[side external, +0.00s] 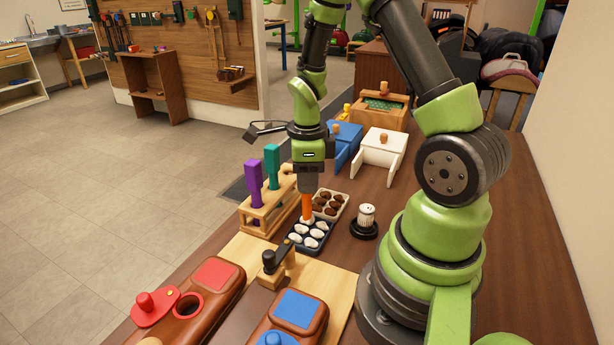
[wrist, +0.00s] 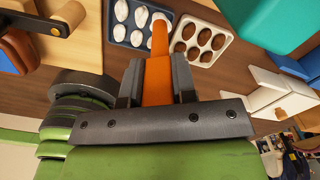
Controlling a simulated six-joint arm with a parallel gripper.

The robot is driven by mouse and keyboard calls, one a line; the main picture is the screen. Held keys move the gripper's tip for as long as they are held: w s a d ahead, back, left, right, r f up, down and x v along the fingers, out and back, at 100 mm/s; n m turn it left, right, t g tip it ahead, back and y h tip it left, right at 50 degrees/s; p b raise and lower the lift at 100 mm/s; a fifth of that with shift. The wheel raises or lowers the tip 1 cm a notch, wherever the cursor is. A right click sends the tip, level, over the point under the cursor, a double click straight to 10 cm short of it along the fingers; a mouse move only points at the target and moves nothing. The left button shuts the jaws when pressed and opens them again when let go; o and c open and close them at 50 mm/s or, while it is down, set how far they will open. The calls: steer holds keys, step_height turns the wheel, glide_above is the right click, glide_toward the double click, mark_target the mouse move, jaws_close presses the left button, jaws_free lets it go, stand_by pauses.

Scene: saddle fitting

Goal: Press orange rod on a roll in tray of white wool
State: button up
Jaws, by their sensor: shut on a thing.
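My gripper (wrist: 157,85) is shut on the orange rod (wrist: 158,68), which points down from it. In the side view the orange rod (side external: 307,207) hangs below my gripper (side external: 308,190). Its lower end is at the far edge of the dark tray (side external: 314,250) of white wool rolls (side external: 309,242). In the wrist view the rod's tip overlaps a white roll (wrist: 158,17) at the edge of this tray (wrist: 130,40). I cannot tell whether the tip touches the roll.
A white tray of brown rolls (side external: 344,200) adjoins the dark tray. A wooden rack (side external: 262,222) holds purple (side external: 253,184) and teal (side external: 272,166) tools at left. A white ribbed cylinder on a black base (side external: 365,215) stands at right. Blue (side external: 344,147) and white (side external: 379,155) boxes stand behind.

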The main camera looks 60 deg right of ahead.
stand_by(0.3)
steer(key=shift+r, duration=3.5)
